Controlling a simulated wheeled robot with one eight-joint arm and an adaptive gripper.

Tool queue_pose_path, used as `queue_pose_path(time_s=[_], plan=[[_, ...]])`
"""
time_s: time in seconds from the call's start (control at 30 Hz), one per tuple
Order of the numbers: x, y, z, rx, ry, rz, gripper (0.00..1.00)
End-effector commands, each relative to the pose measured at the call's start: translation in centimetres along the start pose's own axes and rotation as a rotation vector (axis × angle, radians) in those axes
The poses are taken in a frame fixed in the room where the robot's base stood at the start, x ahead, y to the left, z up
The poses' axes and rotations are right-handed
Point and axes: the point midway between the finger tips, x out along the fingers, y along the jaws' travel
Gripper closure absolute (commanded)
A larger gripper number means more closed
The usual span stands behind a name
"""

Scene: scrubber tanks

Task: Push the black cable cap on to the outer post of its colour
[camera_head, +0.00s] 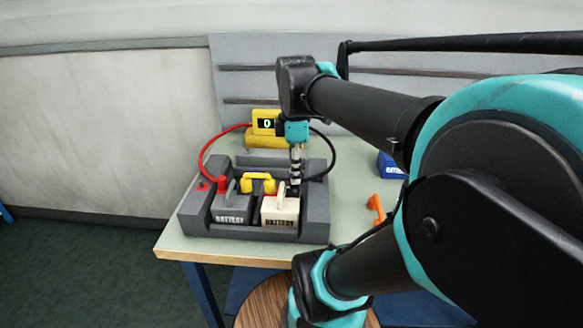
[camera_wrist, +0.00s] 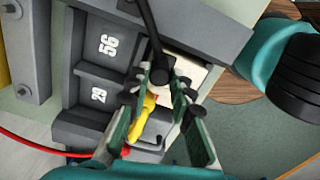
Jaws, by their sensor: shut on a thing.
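My gripper (camera_head: 295,186) points down over the right side of the white battery (camera_head: 280,212). In the wrist view its two fingers (camera_wrist: 163,80) are closed around the black cable cap (camera_wrist: 161,70), at the white battery (camera_wrist: 196,72). The black cable (camera_head: 334,152) loops from the charger down to the cap, and it also shows in the wrist view (camera_wrist: 150,28). The fingers and cap hide the black outer post, so I cannot tell whether the cap touches it. A grey battery (camera_head: 232,212) with a red post (camera_head: 222,183) stands to the left.
Both batteries sit in a dark grey tray (camera_head: 313,229). A yellow link (camera_head: 259,178) bridges them. The yellow charger (camera_head: 266,127) stands behind, with a red cable (camera_head: 208,150) curving left. An orange item (camera_head: 376,205) and a blue battery (camera_head: 390,165) lie to the right on the table (camera_head: 180,240).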

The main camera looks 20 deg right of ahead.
Motion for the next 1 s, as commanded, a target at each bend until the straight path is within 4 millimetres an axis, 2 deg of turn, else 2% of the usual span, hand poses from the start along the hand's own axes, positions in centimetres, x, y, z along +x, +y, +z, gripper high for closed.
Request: queue_pose_path(time_s=[0.67, 0.7, 0.87, 1.0], plan=[[1.8, 0.0, 0.0, 0.0, 0.0, 0.0, 1.0], [1.8, 0.0, 0.0, 0.0, 0.0, 0.0, 0.75], [1.8, 0.0, 0.0, 0.0, 0.0, 0.0, 0.55], [1.8, 0.0, 0.0, 0.0, 0.0, 0.0, 0.54]])
